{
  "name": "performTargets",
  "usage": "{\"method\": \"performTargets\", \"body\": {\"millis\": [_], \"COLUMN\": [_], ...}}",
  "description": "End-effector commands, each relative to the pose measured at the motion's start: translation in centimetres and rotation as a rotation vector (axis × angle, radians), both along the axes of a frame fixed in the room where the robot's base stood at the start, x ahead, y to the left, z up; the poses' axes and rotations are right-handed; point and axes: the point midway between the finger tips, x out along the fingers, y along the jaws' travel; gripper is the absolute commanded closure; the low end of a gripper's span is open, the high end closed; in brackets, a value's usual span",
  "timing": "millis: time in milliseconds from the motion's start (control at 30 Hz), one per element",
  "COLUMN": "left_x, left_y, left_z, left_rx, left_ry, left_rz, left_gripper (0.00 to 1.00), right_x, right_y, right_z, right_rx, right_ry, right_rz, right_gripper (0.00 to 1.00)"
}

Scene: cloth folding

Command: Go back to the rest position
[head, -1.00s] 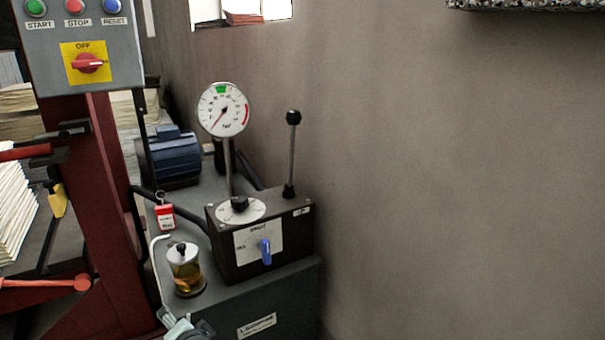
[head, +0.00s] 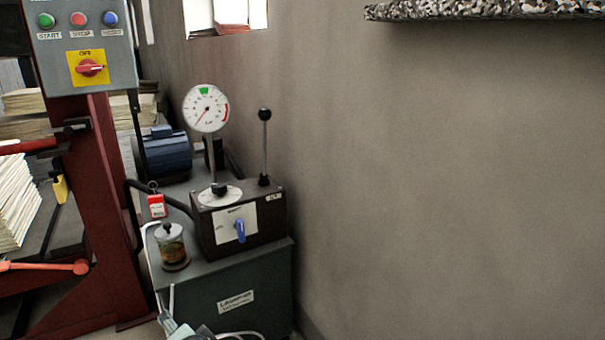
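Neither of my grippers can be made out in the head view, so their pose and opening do not show. No cloth is in view. A small pale grey-blue shape (head: 172,325) is cut off by the bottom edge, and I cannot tell what it is.
A red press frame (head: 103,190) with a control panel (head: 85,50) stands at left. Beside it, a green-grey cabinet (head: 268,285) carries a dark valve box (head: 268,215), a gauge (head: 205,108) and a jar (head: 172,250). A speckled slab (head: 490,10) juts in at upper right. Bare wall (head: 430,180) fills the right.

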Motion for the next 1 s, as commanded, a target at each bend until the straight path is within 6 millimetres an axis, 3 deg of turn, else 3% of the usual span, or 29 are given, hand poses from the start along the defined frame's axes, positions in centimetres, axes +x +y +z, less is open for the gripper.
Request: {"method": "performTargets", "body": {"millis": [367, 667, 700, 1000], "left_x": [0.0, 0.1, -1.0, -7.7], "left_y": [11.7, 20.5, 20.0, 20.2], "left_z": [2.9, 7.8, 5.5, -2.9], "left_rx": [0.285, 0.520, 0.461, 0.198], "left_ry": [-0.001, 0.000, 0.028, 0.157], "left_rz": [-0.004, -0.007, -0.006, 0.042], "left_gripper": [0.17, 0.17, 0.17, 0.17], "right_x": [0.0, 0.0, 0.0, 0.0], "right_y": [0.0, 0.0, 0.0, 0.0], "right_z": [0.0, 0.0, 0.0, 0.0], "right_rx": [0.000, 0.000, 0.000, 0.000], "right_ry": [0.000, 0.000, 0.000, 0.000], "right_rz": [0.000, 0.000, 0.000, 0.000], "right_gripper": [0.60, 0.60, 0.60, 0.60]}}
